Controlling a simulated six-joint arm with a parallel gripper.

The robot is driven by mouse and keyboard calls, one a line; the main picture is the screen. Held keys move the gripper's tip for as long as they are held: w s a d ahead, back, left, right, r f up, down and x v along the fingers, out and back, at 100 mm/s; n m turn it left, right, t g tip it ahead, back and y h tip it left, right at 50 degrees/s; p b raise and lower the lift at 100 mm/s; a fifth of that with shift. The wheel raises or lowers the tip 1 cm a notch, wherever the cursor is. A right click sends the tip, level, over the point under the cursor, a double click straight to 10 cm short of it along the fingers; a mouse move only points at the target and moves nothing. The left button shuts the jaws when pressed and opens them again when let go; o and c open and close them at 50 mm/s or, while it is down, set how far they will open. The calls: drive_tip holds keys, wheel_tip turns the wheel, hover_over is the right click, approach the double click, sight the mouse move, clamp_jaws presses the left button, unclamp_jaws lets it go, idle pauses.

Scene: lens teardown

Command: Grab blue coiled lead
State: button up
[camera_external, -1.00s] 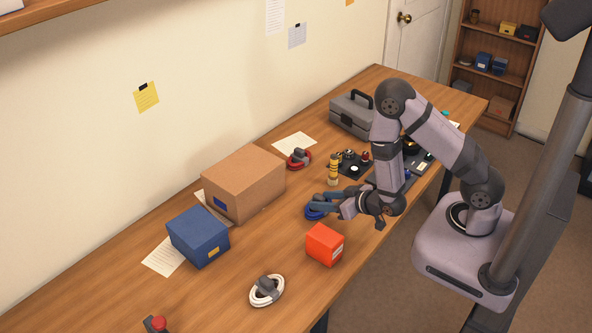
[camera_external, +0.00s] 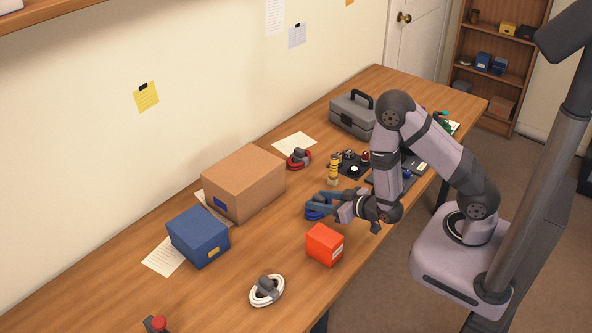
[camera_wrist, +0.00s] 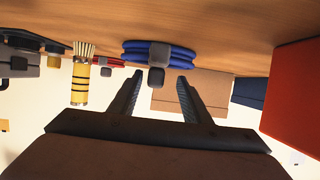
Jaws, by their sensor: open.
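The blue coiled lead (camera_wrist: 133,54) lies on the table, with a dark grey block-like plug or tie at its middle. In the wrist view it sits just beyond the fingertips, its grey block roughly between them. My gripper (camera_wrist: 158,80) is open, with its two dark fingers apart and nothing seen between them but the view beyond. In the external view my gripper (camera_external: 326,203) is low over the table at the lead, and its fingers hide part of the blue coil (camera_external: 315,214). I cannot tell whether the fingers touch it.
A red box (camera_external: 324,244) stands close by in front. A yellow-banded brush (camera_external: 333,169) stands upright behind my gripper. A red coiled lead (camera_external: 298,160), a cardboard box (camera_external: 243,182), a blue box (camera_external: 198,236) and a white coiled lead (camera_external: 267,291) are also on the table (camera_external: 222,287).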

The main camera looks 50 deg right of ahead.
sight(313, 197)
drive_tip(key=shift+w, duration=0.1)
drive_tip(key=w+b, duration=0.1)
drive_tip(key=b, duration=0.1)
drive_tip(key=w+f+b, duration=0.1)
drive_tip(key=b, duration=0.1)
drive_tip(key=d+b, duration=0.1)
drive_tip(key=b, duration=0.1)
drive_tip(key=shift+w+f, duration=0.25)
drive_tip(key=shift+w, duration=0.15)
drive_tip(key=shift+w+r, duration=0.1)
drive_tip(key=shift+w, duration=0.25)
drive_tip(key=shift+w+f+p, duration=0.3)
drive_tip(key=shift+w+p, duration=0.05)
drive_tip(key=shift+w, duration=0.3)
clamp_jaws()
